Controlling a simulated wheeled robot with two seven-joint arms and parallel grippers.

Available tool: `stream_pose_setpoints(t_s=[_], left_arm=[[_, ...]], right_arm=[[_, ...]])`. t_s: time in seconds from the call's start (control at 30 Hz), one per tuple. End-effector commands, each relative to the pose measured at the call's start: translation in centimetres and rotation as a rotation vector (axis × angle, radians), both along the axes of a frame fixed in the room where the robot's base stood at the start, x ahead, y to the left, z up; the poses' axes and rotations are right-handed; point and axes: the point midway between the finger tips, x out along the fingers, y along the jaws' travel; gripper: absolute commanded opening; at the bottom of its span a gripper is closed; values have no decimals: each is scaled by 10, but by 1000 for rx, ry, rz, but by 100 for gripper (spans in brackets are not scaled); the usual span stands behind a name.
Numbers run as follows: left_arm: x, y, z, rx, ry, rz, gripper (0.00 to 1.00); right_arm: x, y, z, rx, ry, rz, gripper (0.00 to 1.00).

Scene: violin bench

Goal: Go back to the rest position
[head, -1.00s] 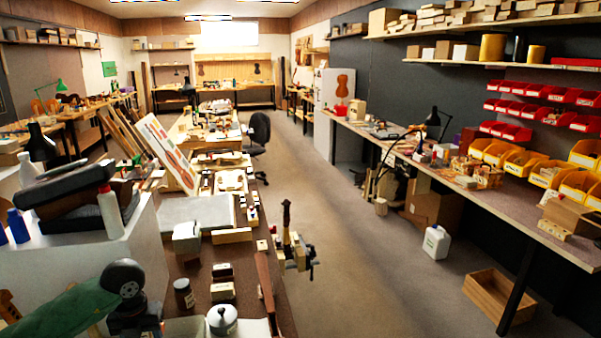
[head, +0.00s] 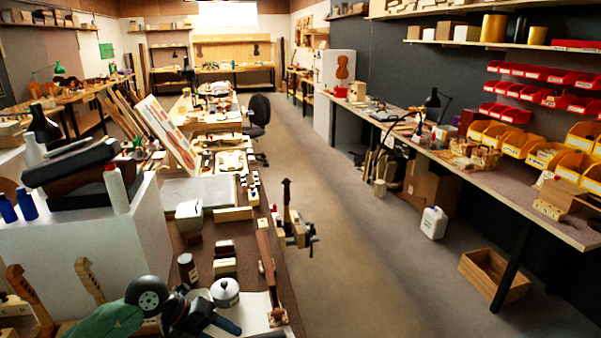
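Neither of my grippers shows clearly in the head view. What appears to be part of my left arm, a green link with a black round joint, comes in at the bottom left. Dark parts continue from it to the right, towards the bottom edge. I make out no fingertips there and nothing held. Nothing of my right arm shows.
A bench (head: 207,258) below holds a jar (head: 188,268), a white lidded pot (head: 225,293) and a violin neck (head: 267,260). A white bottle (head: 115,188) stands left. The aisle floor (head: 370,260) is clear, with a wooden crate (head: 494,275) and white canister (head: 434,223) at right.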

Motion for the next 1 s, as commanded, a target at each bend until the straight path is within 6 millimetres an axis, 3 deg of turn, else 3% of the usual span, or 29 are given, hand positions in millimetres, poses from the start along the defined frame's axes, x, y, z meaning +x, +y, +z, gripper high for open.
stream_pose_setpoints(t_s=[0.03, 0.1, 0.2, 0.3, 0.43, 0.6, 0.73, 0.87, 1.0], left_arm=[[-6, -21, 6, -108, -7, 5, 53], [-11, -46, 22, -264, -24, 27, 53], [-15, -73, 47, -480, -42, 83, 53], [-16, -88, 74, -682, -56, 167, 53], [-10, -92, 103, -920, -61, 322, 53], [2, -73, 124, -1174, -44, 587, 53], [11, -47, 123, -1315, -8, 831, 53], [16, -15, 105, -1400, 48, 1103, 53], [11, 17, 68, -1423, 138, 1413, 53]], right_arm=[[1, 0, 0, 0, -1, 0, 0], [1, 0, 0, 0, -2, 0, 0], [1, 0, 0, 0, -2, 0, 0], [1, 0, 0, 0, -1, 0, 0], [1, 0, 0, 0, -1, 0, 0], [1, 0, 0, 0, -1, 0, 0], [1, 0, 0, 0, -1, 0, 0], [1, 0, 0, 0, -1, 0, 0], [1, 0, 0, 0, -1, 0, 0]])
